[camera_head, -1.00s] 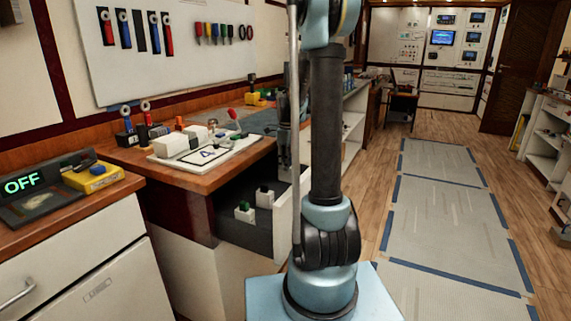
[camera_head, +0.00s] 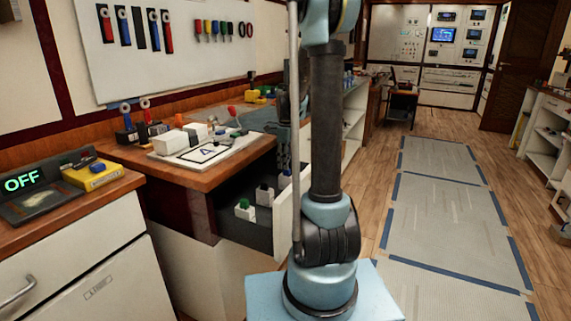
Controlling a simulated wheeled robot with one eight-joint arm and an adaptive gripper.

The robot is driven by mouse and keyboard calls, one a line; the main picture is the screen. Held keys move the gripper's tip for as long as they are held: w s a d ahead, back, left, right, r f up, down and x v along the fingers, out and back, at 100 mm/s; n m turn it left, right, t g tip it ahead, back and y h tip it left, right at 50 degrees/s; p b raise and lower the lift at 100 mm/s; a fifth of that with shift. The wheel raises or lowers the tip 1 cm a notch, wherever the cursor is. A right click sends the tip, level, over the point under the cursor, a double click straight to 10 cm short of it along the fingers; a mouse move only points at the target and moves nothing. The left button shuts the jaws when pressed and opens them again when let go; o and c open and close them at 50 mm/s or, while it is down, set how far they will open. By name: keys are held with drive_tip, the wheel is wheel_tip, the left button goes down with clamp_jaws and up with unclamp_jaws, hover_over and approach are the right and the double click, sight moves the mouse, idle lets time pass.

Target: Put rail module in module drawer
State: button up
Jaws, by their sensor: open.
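The module drawer (camera_head: 232,234) is pulled out below the left counter. White rail modules stand inside: one with a green top (camera_head: 244,209) at the front, one behind it (camera_head: 264,194), and another farther back (camera_head: 285,179) beside my arm. My gripper (camera_head: 284,158) shows as a dark shape above the drawer's far part, partly hidden behind my arm column. It is open, apart from the modules as far as I can tell. On the counter, a white board with a marked sheet (camera_head: 212,154) carries white blocks (camera_head: 171,143).
A yellow device (camera_head: 92,175) and an OFF display (camera_head: 24,180) sit at the left. The drawer's white front (camera_head: 287,215) stands close to my arm. The floor at the right (camera_head: 440,190) is clear.

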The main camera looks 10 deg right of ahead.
wheel_tip(320, 180, up, 13)
drive_tip(key=shift+f, duration=0.2)
idle(0.3)
drive_tip(key=shift+s, duration=0.1)
